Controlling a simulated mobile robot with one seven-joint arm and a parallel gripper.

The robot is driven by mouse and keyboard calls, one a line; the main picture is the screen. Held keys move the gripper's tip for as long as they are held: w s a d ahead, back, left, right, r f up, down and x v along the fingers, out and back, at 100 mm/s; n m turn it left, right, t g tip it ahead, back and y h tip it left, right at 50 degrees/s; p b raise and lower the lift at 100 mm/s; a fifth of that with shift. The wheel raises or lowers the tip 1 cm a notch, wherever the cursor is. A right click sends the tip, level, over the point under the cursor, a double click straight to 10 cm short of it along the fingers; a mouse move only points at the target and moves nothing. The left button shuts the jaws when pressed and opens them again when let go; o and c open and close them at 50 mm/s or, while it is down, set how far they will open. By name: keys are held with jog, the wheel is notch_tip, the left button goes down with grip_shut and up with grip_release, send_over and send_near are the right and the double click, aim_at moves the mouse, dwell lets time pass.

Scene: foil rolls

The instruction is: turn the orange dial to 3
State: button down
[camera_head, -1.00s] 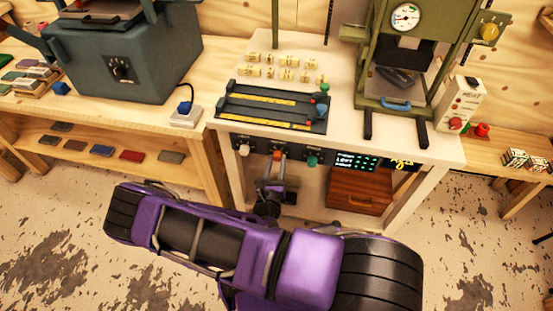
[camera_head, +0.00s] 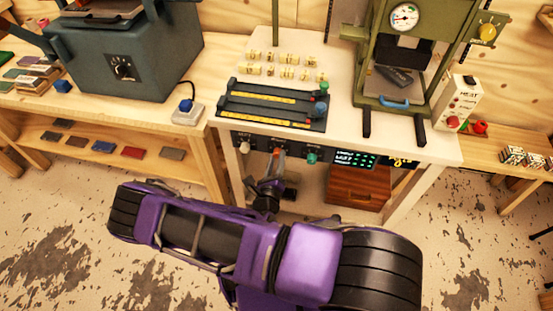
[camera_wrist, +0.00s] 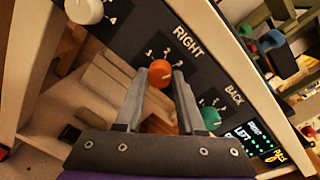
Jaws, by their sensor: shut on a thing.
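The orange dial (camera_wrist: 160,74) is the middle one of three on the dark control strip, under the word RIGHT in the wrist view. In the head view the orange dial (camera_head: 276,152) shows as a small spot at the table's front edge. My gripper (camera_wrist: 158,84) is shut on the orange dial, one finger on each side. It also shows in the head view (camera_head: 274,163), below the strip. A light pointer line shows on the dial's face.
A white dial (camera_wrist: 84,10) and a green dial (camera_wrist: 210,118) flank the orange one. A lit display (camera_wrist: 262,142) lies right of the green dial. A wooden drawer box (camera_head: 358,187) stands under the white table (camera_head: 434,148). A green press (camera_head: 385,100) stands on top.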

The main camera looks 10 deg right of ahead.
jog(key=c, duration=0.5)
grip_release()
jog(key=shift+s, duration=0.1)
jog(key=v, duration=1.7)
jog(key=shift+s+a, duration=0.15)
